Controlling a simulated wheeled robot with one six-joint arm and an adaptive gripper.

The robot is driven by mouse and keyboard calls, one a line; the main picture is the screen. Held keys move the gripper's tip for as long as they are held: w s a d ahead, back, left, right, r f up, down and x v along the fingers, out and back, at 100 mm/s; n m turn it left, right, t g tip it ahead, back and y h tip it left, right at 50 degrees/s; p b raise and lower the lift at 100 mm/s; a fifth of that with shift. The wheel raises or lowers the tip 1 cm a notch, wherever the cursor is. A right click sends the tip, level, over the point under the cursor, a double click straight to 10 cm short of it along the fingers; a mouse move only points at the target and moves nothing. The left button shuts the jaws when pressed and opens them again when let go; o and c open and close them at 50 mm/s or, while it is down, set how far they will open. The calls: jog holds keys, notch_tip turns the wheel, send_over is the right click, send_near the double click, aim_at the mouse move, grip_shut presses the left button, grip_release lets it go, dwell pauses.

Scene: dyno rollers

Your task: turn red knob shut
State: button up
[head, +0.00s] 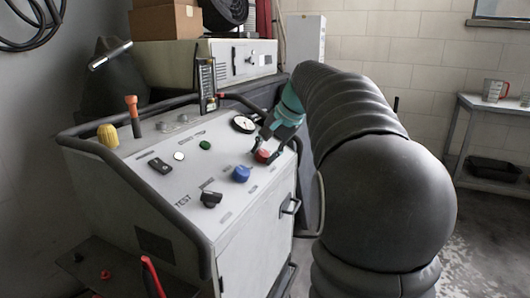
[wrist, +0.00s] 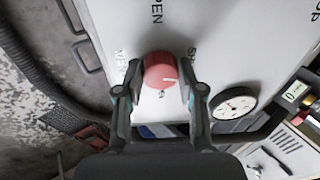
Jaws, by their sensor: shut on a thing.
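The red knob (head: 262,156) sits on the sloped white panel (head: 225,180) of the console, near its right end below the round gauge. In the wrist view my gripper (wrist: 160,82) is shut on the knob, one finger on each side. Panel lettering shows around it, with "OPEN" above; the words by the fingers are partly covered.
A blue knob (head: 241,174), a black TEST knob (head: 211,198) and a yellow knob (head: 108,135) stand on the same panel. The round gauge (head: 243,124) is close to my gripper. Black rails edge the console. A side table (head: 490,105) stands at the right.

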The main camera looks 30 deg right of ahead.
jog(key=shift+f+n, duration=0.1)
jog(key=shift+n, duration=1)
jog(key=o, duration=1.1)
jog(key=shift+o, duration=0.2)
jog(key=v, duration=1.2)
jog(key=shift+d, duration=0.15)
jog(key=shift+s, duration=0.1)
